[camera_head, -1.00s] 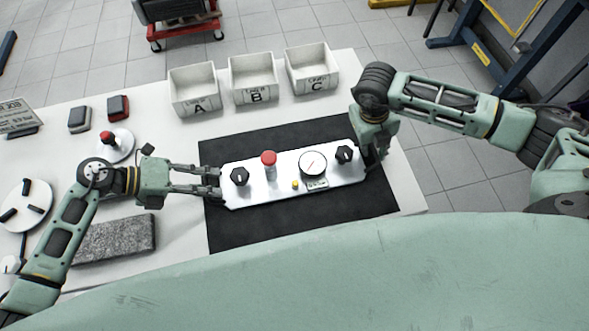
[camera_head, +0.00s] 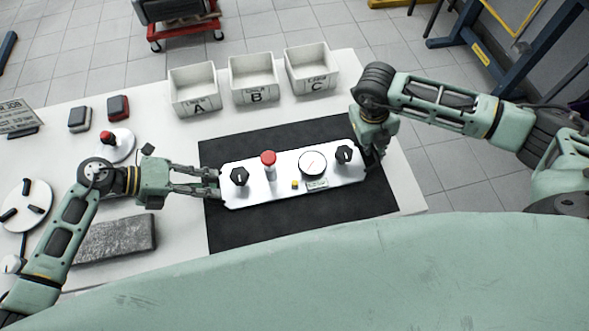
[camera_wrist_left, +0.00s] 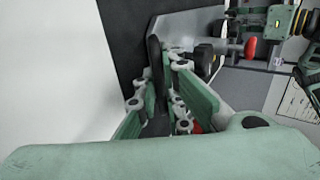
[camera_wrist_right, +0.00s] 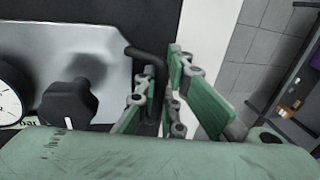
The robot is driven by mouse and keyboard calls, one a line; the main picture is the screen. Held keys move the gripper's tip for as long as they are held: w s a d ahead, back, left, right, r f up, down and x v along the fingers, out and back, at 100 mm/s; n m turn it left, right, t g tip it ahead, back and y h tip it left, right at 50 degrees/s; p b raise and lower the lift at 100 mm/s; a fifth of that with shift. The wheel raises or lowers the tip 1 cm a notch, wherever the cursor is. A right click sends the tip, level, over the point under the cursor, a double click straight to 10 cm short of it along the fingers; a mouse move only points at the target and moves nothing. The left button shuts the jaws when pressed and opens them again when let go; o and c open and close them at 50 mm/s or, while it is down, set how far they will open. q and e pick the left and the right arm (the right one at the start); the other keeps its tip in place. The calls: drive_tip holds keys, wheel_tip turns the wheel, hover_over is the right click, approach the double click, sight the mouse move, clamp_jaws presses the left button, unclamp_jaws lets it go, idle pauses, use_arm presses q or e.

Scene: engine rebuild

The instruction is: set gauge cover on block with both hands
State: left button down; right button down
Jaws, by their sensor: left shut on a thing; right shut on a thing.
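The gauge cover (camera_head: 284,190) is a silver plate with two black knobs, a red button, a small yellow button and a round white gauge (camera_head: 312,163). It lies over the black mat, and I cannot tell whether it touches what is below. My left gripper (camera_head: 217,183) is shut at its left end, on a black handle that shows in the left wrist view (camera_wrist_left: 155,62). My right gripper (camera_head: 372,160) is shut on the black handle (camera_wrist_right: 150,58) at its right end.
The black mat (camera_head: 260,233) lies on the white table (camera_head: 408,188). Bins A (camera_head: 196,108), B (camera_head: 254,96) and C (camera_head: 314,87) stand behind it. A grey stone slab (camera_head: 115,240) and a red-knobbed disc (camera_head: 117,150) lie left.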

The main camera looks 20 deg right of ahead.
use_arm(q)
drive_tip(key=shift+w+a, duration=0.1)
use_arm(e)
drive_tip(key=shift+r, duration=0.15)
